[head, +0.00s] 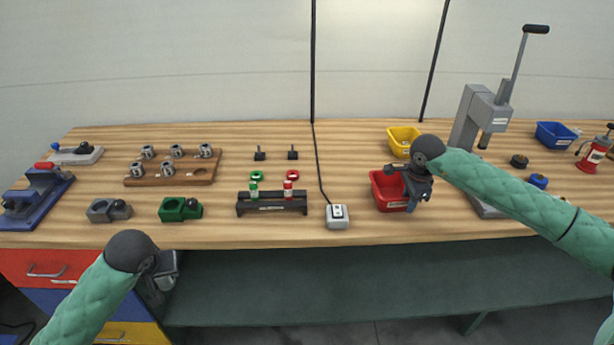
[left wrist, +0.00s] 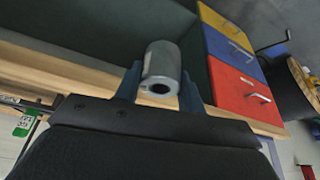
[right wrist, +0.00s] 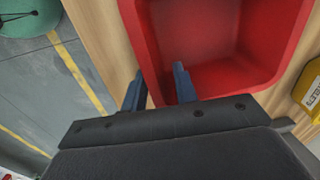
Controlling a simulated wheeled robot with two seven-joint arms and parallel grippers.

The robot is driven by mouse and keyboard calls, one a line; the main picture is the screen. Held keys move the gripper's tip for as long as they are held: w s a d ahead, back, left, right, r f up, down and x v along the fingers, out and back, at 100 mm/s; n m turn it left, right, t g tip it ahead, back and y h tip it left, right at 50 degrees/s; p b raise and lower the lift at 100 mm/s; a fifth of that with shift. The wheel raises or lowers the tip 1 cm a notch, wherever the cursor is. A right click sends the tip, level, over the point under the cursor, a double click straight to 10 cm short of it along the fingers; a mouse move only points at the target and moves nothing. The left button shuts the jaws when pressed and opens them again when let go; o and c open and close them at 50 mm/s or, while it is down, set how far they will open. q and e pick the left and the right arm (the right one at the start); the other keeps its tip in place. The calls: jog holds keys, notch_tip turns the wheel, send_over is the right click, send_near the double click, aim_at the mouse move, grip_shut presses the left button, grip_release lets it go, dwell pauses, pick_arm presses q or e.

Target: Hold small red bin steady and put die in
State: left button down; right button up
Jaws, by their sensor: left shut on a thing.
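The small red bin (head: 385,191) stands near the front edge of the bench, right of centre. It also fills the top of the right wrist view (right wrist: 215,45) and looks empty where I can see inside. My right gripper (head: 411,205) is at the bin's near right side. In the right wrist view its fingers (right wrist: 160,88) are apart, one outside the bin wall and one inside, with the wall between them. My left gripper (left wrist: 158,85) is shut on the die (left wrist: 161,66), a grey metal cylinder with a hole. It is in front of the bench, over the drawers' side.
A yellow bin (head: 403,140) stands behind the red bin, and a grey lever press (head: 478,120) stands right of it. A white switch box (head: 338,216) with a cable and a black rack (head: 272,204) lie to the left. A wooden die tray (head: 172,172) sits farther left.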

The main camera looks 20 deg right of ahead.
jog(key=shift+f, duration=0.5)
grip_shut()
dwell(0.8)
